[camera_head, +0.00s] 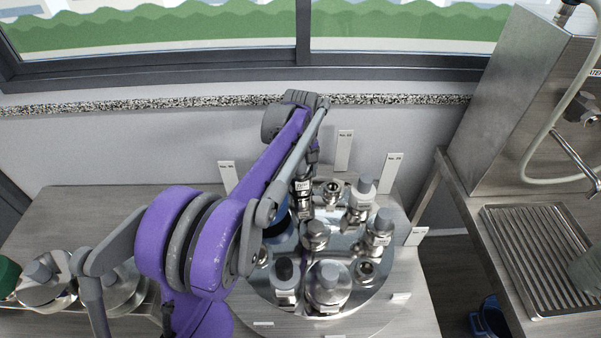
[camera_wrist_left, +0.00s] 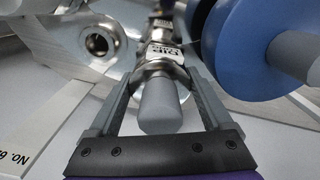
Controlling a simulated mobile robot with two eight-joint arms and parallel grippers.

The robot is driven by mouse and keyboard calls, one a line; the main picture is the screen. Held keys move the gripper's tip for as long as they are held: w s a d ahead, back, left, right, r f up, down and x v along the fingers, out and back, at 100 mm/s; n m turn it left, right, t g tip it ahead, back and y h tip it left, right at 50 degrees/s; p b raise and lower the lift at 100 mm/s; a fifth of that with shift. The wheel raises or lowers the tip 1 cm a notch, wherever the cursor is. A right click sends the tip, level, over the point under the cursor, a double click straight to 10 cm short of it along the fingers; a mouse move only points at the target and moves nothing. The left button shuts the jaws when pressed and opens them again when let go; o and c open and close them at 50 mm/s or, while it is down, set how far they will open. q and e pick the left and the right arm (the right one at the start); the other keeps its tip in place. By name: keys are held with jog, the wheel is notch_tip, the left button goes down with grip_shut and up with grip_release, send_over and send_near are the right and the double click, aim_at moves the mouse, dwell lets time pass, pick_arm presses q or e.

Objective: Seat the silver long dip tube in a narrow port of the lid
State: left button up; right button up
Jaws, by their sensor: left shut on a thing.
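My left gripper (camera_head: 309,166) reaches down over the back of the round steel lid (camera_head: 338,238). It is shut on the dip tube (camera_head: 303,187), a silver fitting with a grey cylindrical top and a white label reading "DIP". In the left wrist view the gripper's two fingers (camera_wrist_left: 163,72) clasp the silver collar of the dip tube (camera_wrist_left: 160,106) from both sides. The tube's lower end is hidden, so I cannot tell whether it is inside a port. An open port (camera_wrist_left: 97,42) shows beside it at the left. My right gripper is out of view.
Several capped fittings crowd the lid, including a white-collared one (camera_head: 361,193) and a large one in front (camera_head: 327,286). A blue disc (camera_wrist_left: 240,45) stands close at the right in the wrist view. White number tags (camera_head: 344,148) stand around the lid. A sink unit (camera_head: 540,255) is at the right.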

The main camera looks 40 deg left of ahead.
pick_arm(q)
jog(key=shift+f, duration=0.25)
jog(key=o, duration=1.4)
jog(key=shift+c, duration=0.2)
jog(key=shift+r, duration=0.1)
notch_tip(320, 180, up, 11)
jog(key=shift+f+p, duration=0.1)
jog(key=shift+p, duration=0.3)
